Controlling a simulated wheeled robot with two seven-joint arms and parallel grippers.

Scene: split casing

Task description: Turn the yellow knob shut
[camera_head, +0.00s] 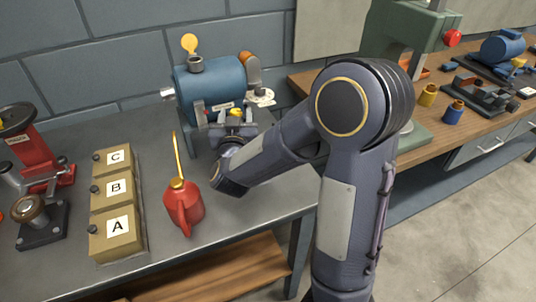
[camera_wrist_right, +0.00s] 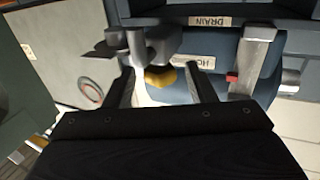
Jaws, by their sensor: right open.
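The yellow knob (camera_head: 236,112) is on the front of the blue machine (camera_head: 212,85), low on its right side. In the right wrist view the knob (camera_wrist_right: 160,77) shows between the two fingertips, beside a grey metal fitting. My right gripper (camera_head: 232,132) is open in front of the machine, its fingers pointing at the knob and one on either side of it in the wrist view. I cannot tell whether they touch it. The arm hides part of the machine's lower right. My left gripper is not in view.
A red oil can (camera_head: 183,205) with a long spout stands close to the left of my right wrist. Boxes labelled A, B and C (camera_head: 119,188) and a red tool (camera_head: 38,150) stand farther left. A green press (camera_head: 395,35) stands behind my right arm.

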